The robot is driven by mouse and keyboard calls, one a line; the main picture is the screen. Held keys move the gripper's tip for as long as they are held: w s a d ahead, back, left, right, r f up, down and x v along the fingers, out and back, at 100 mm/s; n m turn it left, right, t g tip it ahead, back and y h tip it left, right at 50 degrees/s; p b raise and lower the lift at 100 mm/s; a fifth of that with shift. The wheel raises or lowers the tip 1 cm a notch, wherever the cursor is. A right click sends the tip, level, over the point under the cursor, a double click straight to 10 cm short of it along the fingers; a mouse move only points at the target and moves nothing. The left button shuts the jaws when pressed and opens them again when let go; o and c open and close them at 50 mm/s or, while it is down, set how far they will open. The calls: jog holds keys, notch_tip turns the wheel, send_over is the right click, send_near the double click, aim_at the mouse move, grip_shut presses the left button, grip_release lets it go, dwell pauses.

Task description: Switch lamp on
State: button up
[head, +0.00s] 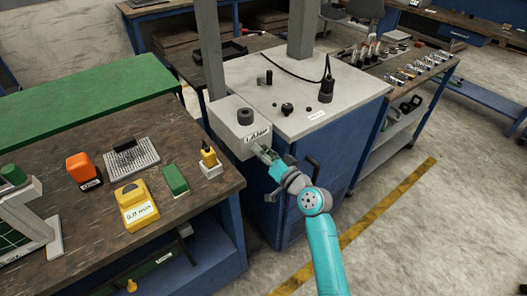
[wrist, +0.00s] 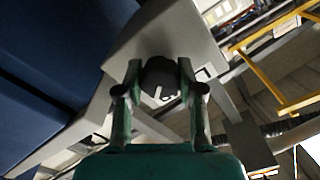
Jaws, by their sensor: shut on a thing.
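A light grey box (head: 228,122) with a small label on its front stands at the left of the grey-topped cabinet; the label's lettering is hard to read but looks like "LAMP". My gripper (head: 262,152) is at the front face of this box, just below the label. In the wrist view, the two fingers of my gripper (wrist: 160,70) are on either side of a dark round knob (wrist: 160,84) with a pale mark, on the grey box face (wrist: 187,42). The gripper is shut on this knob. In the head view the knob is hidden behind my gripper.
The blue cabinet's grey top (head: 300,85) carries a dark cylinder (head: 326,92) with a cable and small black knobs. A brown workbench (head: 80,225) at left holds a yellow box (head: 136,207), a green block (head: 174,180) and an orange item (head: 82,168). Open floor lies at right.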

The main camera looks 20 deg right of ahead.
jog(key=m, duration=0.3)
jog(key=shift+m, duration=2.2)
jog(key=shift+d, duration=0.1)
jog(key=o, duration=1.1)
jog(key=shift+o, duration=0.2)
jog(key=v, duration=1.2)
